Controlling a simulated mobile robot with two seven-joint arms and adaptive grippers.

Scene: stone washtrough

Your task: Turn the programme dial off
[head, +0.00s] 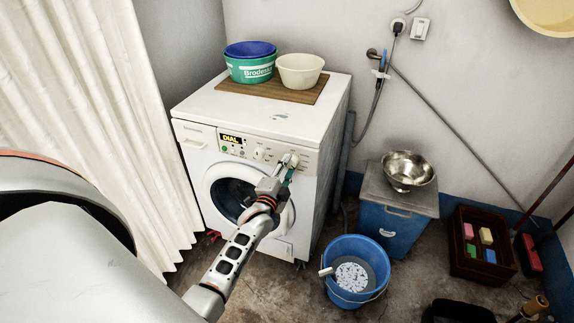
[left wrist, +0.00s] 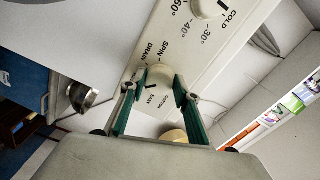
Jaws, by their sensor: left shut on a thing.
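The white washing machine (head: 262,115) stands against the wall, its small display (head: 231,139) lit with "DIAL". My left gripper (head: 289,164) reaches the right part of its control panel. In the left wrist view, the green fingers of my left gripper (left wrist: 159,95) are shut on the white programme dial (left wrist: 160,74), one on either side. Labels around this dial read SPIN, DRAIN, EASY and COTTON. A dark mark on the dial appears to face EASY. The temperature dial (left wrist: 207,6), marked 60°, 40°, 30° and COLD, is beside it, untouched. My right gripper is not in view.
A blue-green tub (head: 250,66) and a cream bowl (head: 300,70) stand on the machine's top. A blue bucket (head: 354,298), a blue box (head: 393,232) with a metal bowl (head: 406,170), and a crate (head: 468,265) stand right. A curtain (head: 90,110) hangs left.

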